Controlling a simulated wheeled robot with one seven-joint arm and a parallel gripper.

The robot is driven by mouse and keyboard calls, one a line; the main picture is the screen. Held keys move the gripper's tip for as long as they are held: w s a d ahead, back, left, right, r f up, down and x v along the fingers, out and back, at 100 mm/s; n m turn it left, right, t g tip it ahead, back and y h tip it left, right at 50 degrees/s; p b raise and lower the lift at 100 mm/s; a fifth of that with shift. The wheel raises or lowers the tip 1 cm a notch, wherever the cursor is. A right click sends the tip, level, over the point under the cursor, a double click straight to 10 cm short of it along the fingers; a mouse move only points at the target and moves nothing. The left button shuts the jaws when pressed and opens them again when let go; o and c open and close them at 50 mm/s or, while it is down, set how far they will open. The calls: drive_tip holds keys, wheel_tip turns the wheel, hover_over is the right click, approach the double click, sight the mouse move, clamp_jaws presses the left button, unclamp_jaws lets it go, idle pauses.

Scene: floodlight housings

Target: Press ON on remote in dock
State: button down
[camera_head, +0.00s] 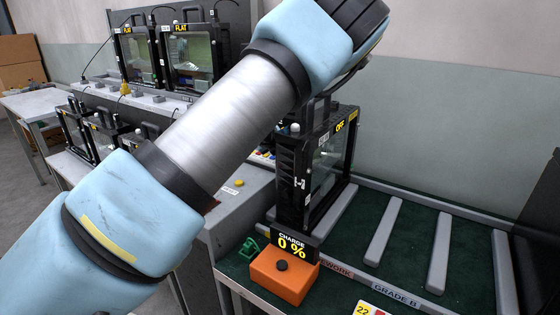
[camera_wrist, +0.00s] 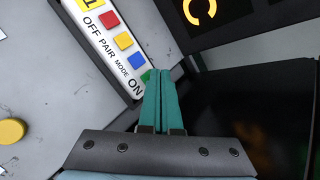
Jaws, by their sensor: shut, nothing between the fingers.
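The remote (camera_wrist: 101,42) is a white strip with a column of coloured buttons, lying slanted at the upper left of the wrist view. Its labels read OFF, PAIR, MODE and ON. The red button (camera_wrist: 110,19) is beside OFF, the yellow beside PAIR and the blue (camera_wrist: 137,60) beside MODE. The green button (camera_wrist: 147,76) beside ON is partly hidden by my fingertips. My gripper (camera_wrist: 160,73) is shut and empty, its teal fingers together at that button. I cannot tell whether they touch it. The dock is not clearly seen. In the head view my arm hides the gripper.
A black floodlight housing (camera_head: 292,180) stands right of my arm, above an orange block (camera_head: 284,275) with a "CHARGE 0 %" display (camera_head: 291,246). A yellow round button (camera_wrist: 12,130) sits on the grey surface. Grey rails (camera_head: 384,231) cross the green bench at right.

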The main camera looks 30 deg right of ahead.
drive_tip(key=shift+f+b, duration=0.3)
drive_tip(key=shift+f, duration=0.05)
idle(0.4)
drive_tip(key=shift+r, duration=0.15)
drive_tip(key=shift+r+p, duration=0.6)
drive_tip(key=shift+p, duration=0.05)
drive_tip(key=shift+r, duration=0.1)
wheel_tip(320, 180, up, 5)
drive_tip(key=p, duration=0.4)
idle(0.9)
